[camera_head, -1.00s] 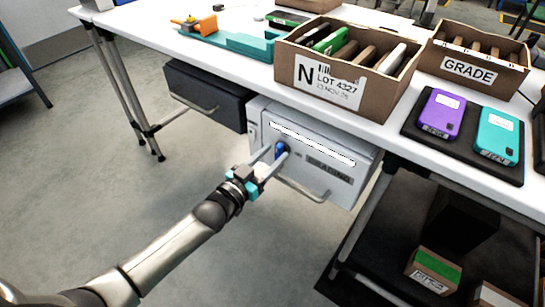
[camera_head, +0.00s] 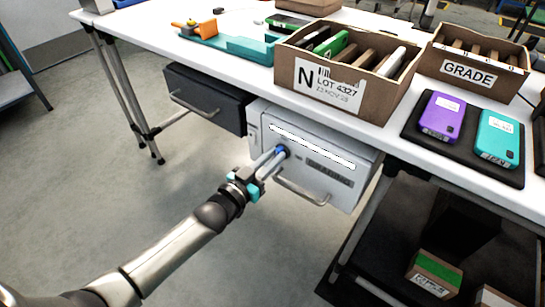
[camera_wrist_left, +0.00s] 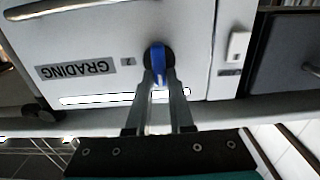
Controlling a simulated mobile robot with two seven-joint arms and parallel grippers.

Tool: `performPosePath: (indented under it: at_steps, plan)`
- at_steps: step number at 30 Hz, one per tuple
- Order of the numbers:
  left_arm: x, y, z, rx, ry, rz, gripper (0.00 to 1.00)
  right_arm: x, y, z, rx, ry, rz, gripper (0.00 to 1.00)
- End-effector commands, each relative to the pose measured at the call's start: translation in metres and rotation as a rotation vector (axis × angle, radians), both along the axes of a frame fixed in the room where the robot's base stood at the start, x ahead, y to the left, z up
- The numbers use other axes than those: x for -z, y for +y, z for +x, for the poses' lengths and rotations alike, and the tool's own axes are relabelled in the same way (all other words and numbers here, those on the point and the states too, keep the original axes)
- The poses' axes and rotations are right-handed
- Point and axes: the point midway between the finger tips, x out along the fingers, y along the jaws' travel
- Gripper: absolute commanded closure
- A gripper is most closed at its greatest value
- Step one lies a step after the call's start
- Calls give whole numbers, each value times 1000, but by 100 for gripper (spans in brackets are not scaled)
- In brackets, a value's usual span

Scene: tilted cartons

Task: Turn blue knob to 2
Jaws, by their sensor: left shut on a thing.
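The blue knob (camera_head: 280,151) is on the front of a white drawer unit (camera_head: 330,190) marked GRADING, under the table. My left gripper (camera_head: 276,155) reaches it from the lower left and is shut on the knob. In the left wrist view the knob (camera_wrist_left: 158,62) stands between the two fingertips (camera_wrist_left: 159,78) on a dark round base. A small label with a mark, perhaps a digit, sits beside the base there. The picture in that view is upside down, so the GRADING label reads inverted. My right gripper is not in view.
A metal handle (camera_head: 303,192) sticks out below the knob. A dark drawer (camera_head: 205,98) hangs to the left. Above are the table (camera_head: 240,75), an N carton (camera_head: 330,88), a GRADE carton (camera_head: 470,70) and two phones on a dark mat. Floor at the left is clear.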

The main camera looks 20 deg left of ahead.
Motion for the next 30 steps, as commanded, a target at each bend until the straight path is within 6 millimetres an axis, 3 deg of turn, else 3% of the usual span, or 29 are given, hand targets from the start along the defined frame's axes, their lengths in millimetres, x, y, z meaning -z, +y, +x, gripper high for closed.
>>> performPosePath:
  at_steps: [16,30]
  plan:
    - [0,-1,-1,0,-20,60,100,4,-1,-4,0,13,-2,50]
    - [0,-5,-2,-1,-149,415,100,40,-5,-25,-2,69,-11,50]
